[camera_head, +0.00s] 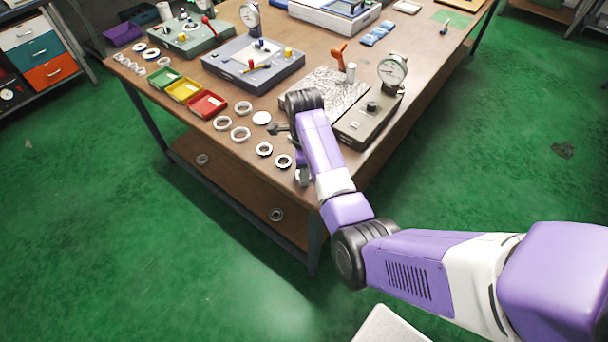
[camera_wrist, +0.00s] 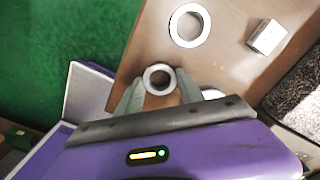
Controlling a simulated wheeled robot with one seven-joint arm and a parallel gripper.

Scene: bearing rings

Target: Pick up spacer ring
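A small metal spacer ring (camera_wrist: 147,84) lies flat on the brown tabletop in the wrist view, close to the table's edge. My gripper (camera_wrist: 160,80) is open, with one grey finger on each side of this ring. I cannot tell whether the fingers touch it or are still above it. A wider ring (camera_wrist: 176,28) lies beyond the fingers in the wrist view.
A white disc (camera_head: 262,118) and several paler rings lie nearby. A metal block (camera_wrist: 267,37) stands on the table. Red, yellow and green trays (camera_head: 206,104) sit farther left. A dial-gauge stand (camera_head: 368,122) and textured plate (camera_head: 335,88) are right of the rings. Green floor lies past the edge.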

